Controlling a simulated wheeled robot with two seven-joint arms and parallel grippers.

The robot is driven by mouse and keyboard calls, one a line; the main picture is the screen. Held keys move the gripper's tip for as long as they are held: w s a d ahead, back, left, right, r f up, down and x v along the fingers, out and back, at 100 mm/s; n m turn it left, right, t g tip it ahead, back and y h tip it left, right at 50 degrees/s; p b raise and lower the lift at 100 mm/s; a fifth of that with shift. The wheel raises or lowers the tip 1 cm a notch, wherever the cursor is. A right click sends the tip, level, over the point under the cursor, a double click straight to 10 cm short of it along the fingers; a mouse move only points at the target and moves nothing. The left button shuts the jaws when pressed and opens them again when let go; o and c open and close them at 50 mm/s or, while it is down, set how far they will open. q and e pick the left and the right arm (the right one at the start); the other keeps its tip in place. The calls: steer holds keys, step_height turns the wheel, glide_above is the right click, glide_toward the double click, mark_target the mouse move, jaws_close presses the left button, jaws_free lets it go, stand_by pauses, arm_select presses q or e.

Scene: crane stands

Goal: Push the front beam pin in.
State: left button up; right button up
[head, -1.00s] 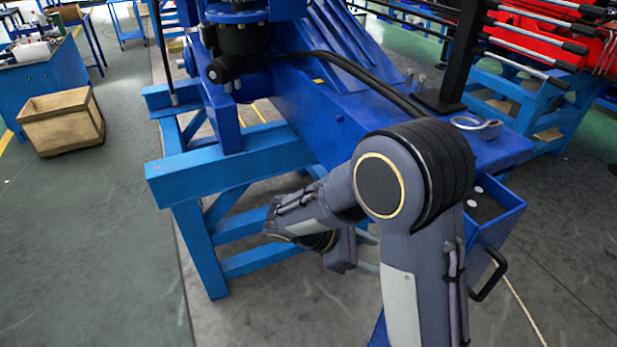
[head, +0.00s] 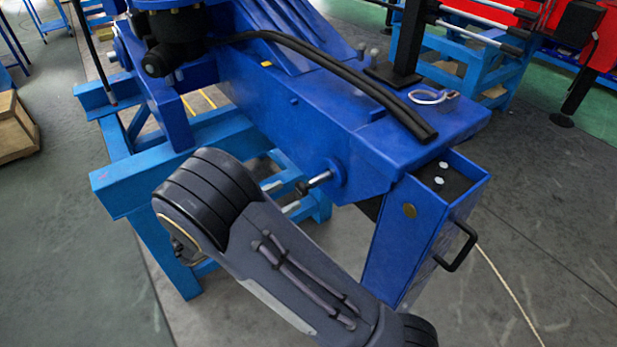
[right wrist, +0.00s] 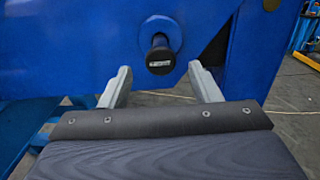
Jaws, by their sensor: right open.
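The front beam pin (head: 318,181) sticks out of a round boss on the side of the blue beam (head: 345,150), its dark end facing outward. In the right wrist view the pin's end (right wrist: 160,60) is close ahead, a little above the line of the fingertips and roughly midway between them. My right gripper (head: 283,197) is just left of the pin in the head view, mostly hidden behind my own arm. Its two grey fingers (right wrist: 160,78) are apart, with nothing between them that I can see gripped. Contact with the pin cannot be told. My left gripper is out of view.
A blue box with a black handle (head: 445,205) hangs at the beam's right end. A light blue support frame (head: 140,172) stands below the beam. A black hose (head: 340,75) and a shackle (head: 428,97) lie on top. Floor at the right is clear.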

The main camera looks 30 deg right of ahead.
mark_target(298, 189)
steer(key=d, duration=0.2)
steer(key=d+p, duration=0.1)
steer(key=d, duration=0.4)
steer(key=shift+w+d, duration=0.35)
steer(key=shift+d, duration=0.05)
steer(key=shift+c, duration=0.4)
jaws_close()
steer(key=d, duration=0.5)
steer(key=shift+w+p, duration=0.15)
steer(key=shift+p, duration=0.25)
steer(key=shift+a+r, duration=0.1)
steer(key=shift+o, duration=0.4)
jaws_free()
